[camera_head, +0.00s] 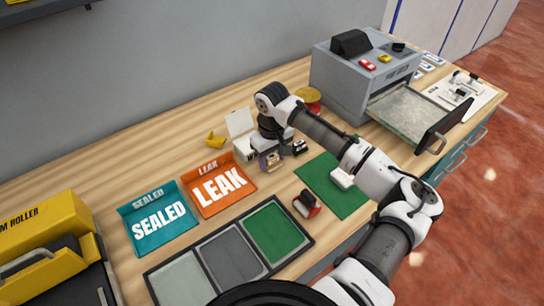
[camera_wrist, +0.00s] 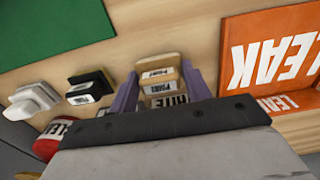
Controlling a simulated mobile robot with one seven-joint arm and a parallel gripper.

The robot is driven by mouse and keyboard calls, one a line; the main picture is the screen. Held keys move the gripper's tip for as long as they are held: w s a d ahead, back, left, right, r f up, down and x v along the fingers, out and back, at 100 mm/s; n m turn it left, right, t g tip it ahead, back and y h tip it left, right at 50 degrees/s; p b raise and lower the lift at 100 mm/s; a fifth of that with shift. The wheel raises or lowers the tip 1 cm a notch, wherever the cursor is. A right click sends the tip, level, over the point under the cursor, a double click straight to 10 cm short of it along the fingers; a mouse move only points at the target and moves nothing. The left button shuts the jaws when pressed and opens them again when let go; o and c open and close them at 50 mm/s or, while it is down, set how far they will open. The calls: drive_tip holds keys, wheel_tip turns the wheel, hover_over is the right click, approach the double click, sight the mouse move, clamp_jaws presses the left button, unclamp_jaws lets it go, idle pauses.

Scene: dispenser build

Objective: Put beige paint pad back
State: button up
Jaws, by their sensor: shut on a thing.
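The beige paint pad (camera_wrist: 158,62) shows in the wrist view between the two purple fingers of my gripper (camera_wrist: 158,88). It has a tan top and a white label with dark letters. My gripper is shut on it. More labelled pieces show just below it in that view, partly hidden by the dark edge of my wrist. In the head view my gripper (camera_head: 270,160) is low over the table, beside a small white box (camera_head: 239,122) with a raised lid. The pad cannot be made out clearly there.
A black pad (camera_wrist: 90,85) and a white pad (camera_wrist: 35,98) lie left of my gripper in the wrist view. A grey machine (camera_head: 350,85) stands behind.

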drive_tip(key=shift+f, duration=0.25)
drive_tip(key=o, duration=1.6)
drive_tip(key=shift+r+p, duration=2.25)
drive_tip(key=shift+r, duration=0.45)
drive_tip(key=shift+r+p, duration=0.5)
drive_tip(key=shift+r, duration=0.8)
drive_tip(key=shift+s+d, duration=0.1)
